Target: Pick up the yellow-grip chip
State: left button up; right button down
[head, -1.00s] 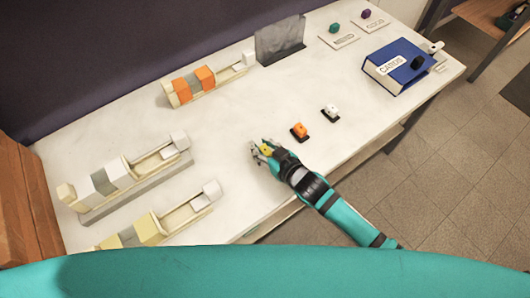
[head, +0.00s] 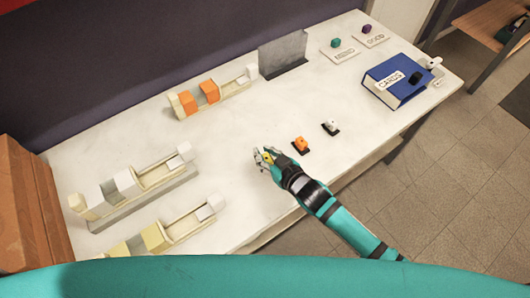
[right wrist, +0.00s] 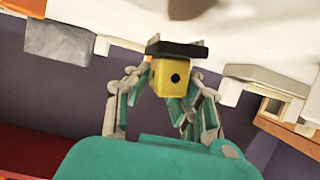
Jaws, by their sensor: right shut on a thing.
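The yellow-grip chip (right wrist: 172,78) is a small yellow block with a dark dot, on a flat black base. My right gripper (head: 264,157) is shut on the yellow block, with a finger on each side in the right wrist view. In the head view the fingers hide most of the chip, and only a bit of yellow (head: 267,157) shows. I cannot tell for certain whether the black base is clear of the table. My left gripper is not in view.
An orange chip (head: 300,144) and a white chip (head: 331,127) stand right of the gripper. Cream rails with blocks (head: 213,96) line the left and back. A grey panel (head: 283,54) and blue CARDS box (head: 399,80) stand farther back. The table's middle (head: 235,130) is clear.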

jog(key=s+d+p, duration=0.2)
jog(key=s, duration=0.2)
jog(key=s+d+r+p, duration=0.1)
jog(key=s+d+p, duration=0.1)
jog(key=s+d, duration=0.1)
jog(key=s+d+r+p, duration=0.1)
jog(key=s+d+p, duration=0.1)
jog(key=s, duration=0.3)
jog(key=shift+s+d, duration=0.15)
jog(key=shift+s, duration=0.25)
jog(key=shift+s+d+p, duration=0.3)
jog(key=shift+s+p, duration=0.05)
jog(key=shift+s, duration=0.15)
